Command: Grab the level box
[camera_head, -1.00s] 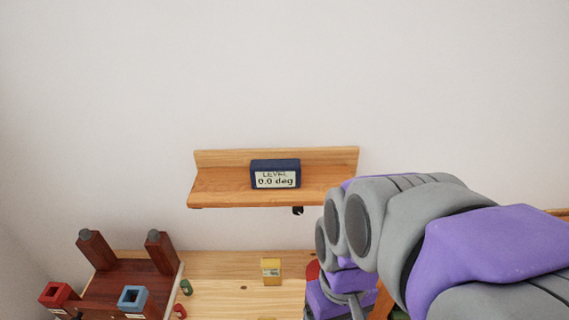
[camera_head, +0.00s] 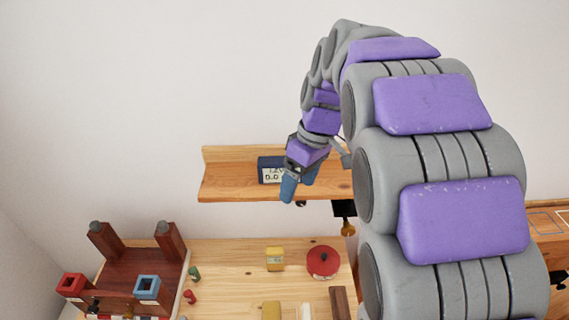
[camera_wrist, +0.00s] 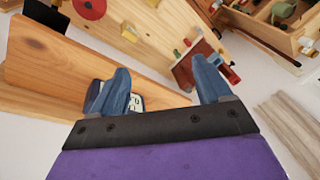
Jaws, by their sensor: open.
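The level box (camera_head: 269,171) is a dark blue block with a pale display face, sitting on the wooden wall shelf (camera_head: 228,188). My gripper (camera_head: 296,186) is in front of its right part and hides some of the display. In the wrist view, my gripper (camera_wrist: 164,88) shows two blue fingers spread wide with nothing held between them. There the level box (camera_wrist: 134,102) shows partly behind the left finger, and that finger hides much of it. I cannot tell whether the finger touches it.
The shelf's back board rises behind the box. Below is a workbench (camera_head: 228,265) with a red disc (camera_head: 323,262), a yellow block (camera_head: 275,259), and a dark wooden stand (camera_head: 135,268) at left. A black clamp (camera_head: 344,211) hangs near the shelf's right end.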

